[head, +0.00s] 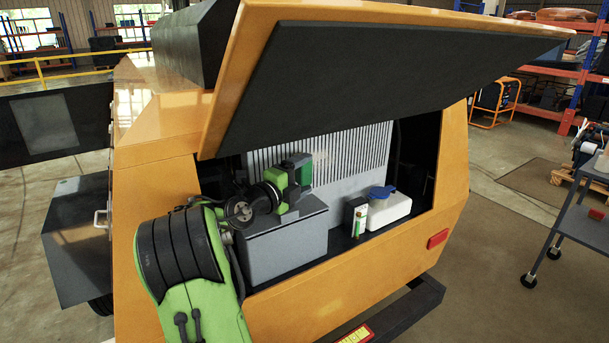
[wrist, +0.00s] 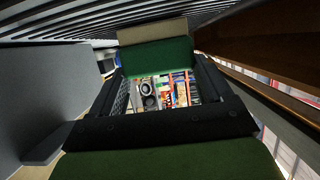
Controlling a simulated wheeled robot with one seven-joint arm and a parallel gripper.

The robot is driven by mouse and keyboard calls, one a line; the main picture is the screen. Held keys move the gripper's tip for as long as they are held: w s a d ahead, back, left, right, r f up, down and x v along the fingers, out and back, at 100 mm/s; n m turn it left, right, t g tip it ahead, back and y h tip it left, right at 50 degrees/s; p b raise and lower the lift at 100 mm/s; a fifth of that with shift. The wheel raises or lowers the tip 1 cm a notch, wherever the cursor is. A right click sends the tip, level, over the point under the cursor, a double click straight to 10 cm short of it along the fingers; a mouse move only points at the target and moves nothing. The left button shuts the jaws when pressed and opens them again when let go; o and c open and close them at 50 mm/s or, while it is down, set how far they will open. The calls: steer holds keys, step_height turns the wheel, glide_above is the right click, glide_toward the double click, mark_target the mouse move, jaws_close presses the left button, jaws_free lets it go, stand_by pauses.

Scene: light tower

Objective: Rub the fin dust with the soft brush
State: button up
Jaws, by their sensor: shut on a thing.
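My gripper (head: 297,168) is inside the open bay of the yellow machine, in front of the pale finned panel (head: 345,150). It is shut on a green block with a beige edge, which I take for the soft brush (wrist: 155,55). In the wrist view my gripper's fingers (wrist: 157,70) hold the brush from both sides, its beige edge (wrist: 150,32) pointing to the fins (wrist: 60,24). I cannot tell whether the brush touches the fins.
A grey box (head: 285,245) stands just below my gripper. To its right are a small dark-and-white container (head: 356,215) and a white box with a blue top (head: 390,211). The raised hatch (head: 370,75) hangs over the bay. A cart (head: 585,215) stands at far right.

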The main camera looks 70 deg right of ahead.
steer(key=s+a, duration=0.4)
steer(key=shift+s, duration=0.3)
steer(key=shift+s, duration=0.1)
steer(key=shift+s+a, duration=0.95)
steer(key=shift+s, duration=0.1)
